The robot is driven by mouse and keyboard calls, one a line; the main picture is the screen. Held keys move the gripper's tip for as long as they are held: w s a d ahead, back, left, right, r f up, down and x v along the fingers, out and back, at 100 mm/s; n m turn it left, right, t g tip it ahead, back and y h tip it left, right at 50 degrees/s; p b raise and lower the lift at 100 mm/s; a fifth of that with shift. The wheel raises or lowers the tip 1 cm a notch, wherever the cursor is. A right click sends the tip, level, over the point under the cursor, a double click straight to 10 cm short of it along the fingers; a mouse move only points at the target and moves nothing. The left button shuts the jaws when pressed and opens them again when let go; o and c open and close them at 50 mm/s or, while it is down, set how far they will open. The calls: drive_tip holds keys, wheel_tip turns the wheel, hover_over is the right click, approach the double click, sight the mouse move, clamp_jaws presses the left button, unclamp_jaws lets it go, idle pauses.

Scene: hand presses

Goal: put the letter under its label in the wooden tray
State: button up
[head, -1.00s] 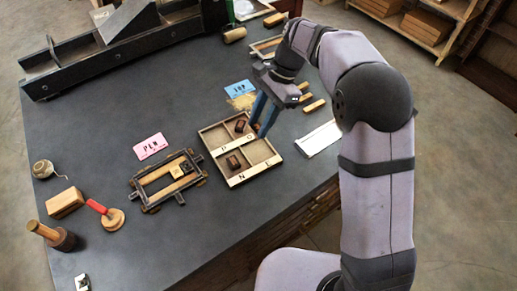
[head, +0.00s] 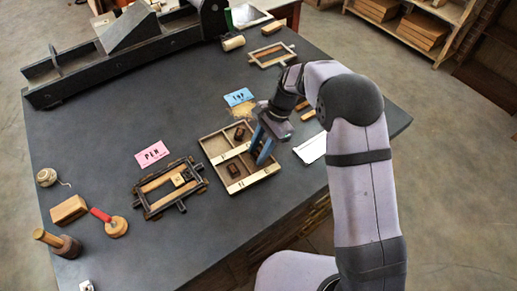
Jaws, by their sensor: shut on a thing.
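The wooden tray (head: 274,170) lies on the dark table, split into compartments, with pale label strips. Letters on the strips are small; an N (head: 239,187) reads at the front left. A dark letter block (head: 239,134) sits in a back compartment, and another dark letter block (head: 234,170) sits in the front left one. My gripper (head: 261,158) has its blue fingers pointing down at the front right compartment. It is shut on a letter, which the fingers hide. I cannot tell whether that letter touches the tray floor.
A metal frame (head: 143,196) with wooden pieces and a small block lies left of the tray. A pink PEN card (head: 153,153) and a blue TOP card (head: 239,97) lie behind. A white sheet (head: 312,148) lies right of the tray.

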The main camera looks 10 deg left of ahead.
drive_tip(key=shift+f, duration=0.25)
drive_tip(key=o, duration=1)
drive_tip(key=b+v, duration=0.3)
drive_tip(key=v, duration=0.9)
drive_tip(key=shift+r, duration=0.25)
drive_tip(key=shift+s, duration=0.1)
drive_tip(key=s+d+f+n+t+h, duration=0.1)
drive_tip(key=s+d+f+n, duration=0.1)
drive_tip(key=s+d, duration=0.4)
drive_tip(key=s+d+f+n+t+h, duration=0.1)
drive_tip(key=s+d+f+n, duration=0.2)
drive_tip(key=s+d, duration=0.4)
drive_tip(key=s+d+f+n+t+h, duration=0.1)
drive_tip(key=s+d+f+n, duration=0.2)
drive_tip(key=s+d+n, duration=0.2)
drive_tip(key=shift+s+d+h, duration=0.15)
drive_tip(key=shift+s+d, duration=0.35)
drive_tip(key=shift+s, duration=0.25)
drive_tip(key=shift+s+d+h, duration=0.15)
drive_tip(key=shift+s+d, duration=0.3)
drive_tip(key=shift+s, duration=0.3)
